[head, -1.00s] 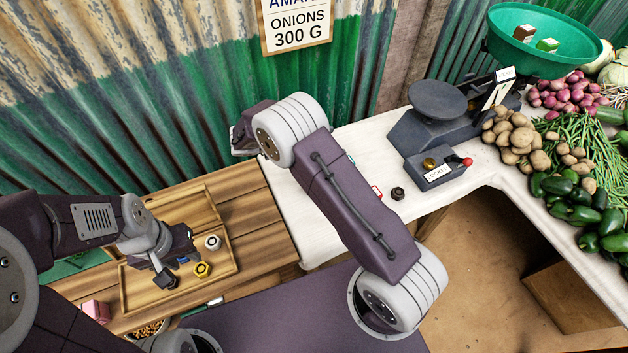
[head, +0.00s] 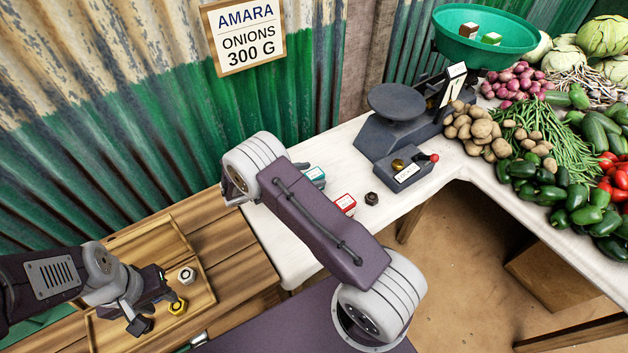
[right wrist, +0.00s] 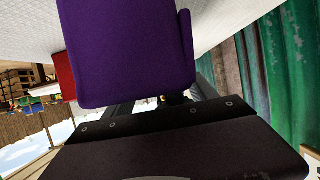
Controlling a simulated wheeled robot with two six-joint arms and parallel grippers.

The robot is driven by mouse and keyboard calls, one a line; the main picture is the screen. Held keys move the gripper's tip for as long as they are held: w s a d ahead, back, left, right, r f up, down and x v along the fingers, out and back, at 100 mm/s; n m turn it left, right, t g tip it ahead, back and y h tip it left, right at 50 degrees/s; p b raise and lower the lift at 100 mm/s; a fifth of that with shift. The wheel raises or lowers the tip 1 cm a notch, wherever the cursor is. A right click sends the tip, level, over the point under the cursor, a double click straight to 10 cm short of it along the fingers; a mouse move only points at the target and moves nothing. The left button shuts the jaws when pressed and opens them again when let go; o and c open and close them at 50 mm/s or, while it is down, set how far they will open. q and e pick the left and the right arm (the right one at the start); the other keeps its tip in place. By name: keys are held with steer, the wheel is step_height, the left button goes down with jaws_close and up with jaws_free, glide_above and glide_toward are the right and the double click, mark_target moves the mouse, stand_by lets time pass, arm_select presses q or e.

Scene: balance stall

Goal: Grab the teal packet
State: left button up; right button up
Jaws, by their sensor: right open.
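The teal packet (head: 314,174) lies on the white counter in the head view, partly hidden behind my right arm. A red packet (head: 345,203) lies nearer, to its right. My right gripper (head: 233,188) is at the counter's left end, left of the teal packet and apart from it. Its jaws are open, though the fingertips are hard to see. In the right wrist view a purple block (right wrist: 125,50) fills the space before the gripper; I cannot tell what it is. My left gripper (head: 148,308) hovers over the wooden tray; its jaw opening is unclear.
The wooden tray (head: 203,290) holds a white nut (head: 186,274) and a yellow nut (head: 178,306). A dark nut (head: 371,198) sits on the counter (head: 345,145). Farther right stand a scale (head: 398,100), a green bowl (head: 470,50) and heaps of vegetables. A corrugated wall rises behind.

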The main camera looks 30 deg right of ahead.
mark_target(314, 173)
steer(key=shift+x, duration=1.05)
jaws_close()
steer(key=shift+a+r, duration=0.1)
step_height(314, 173, up, 10)
steer(key=shift+f, duration=0.1)
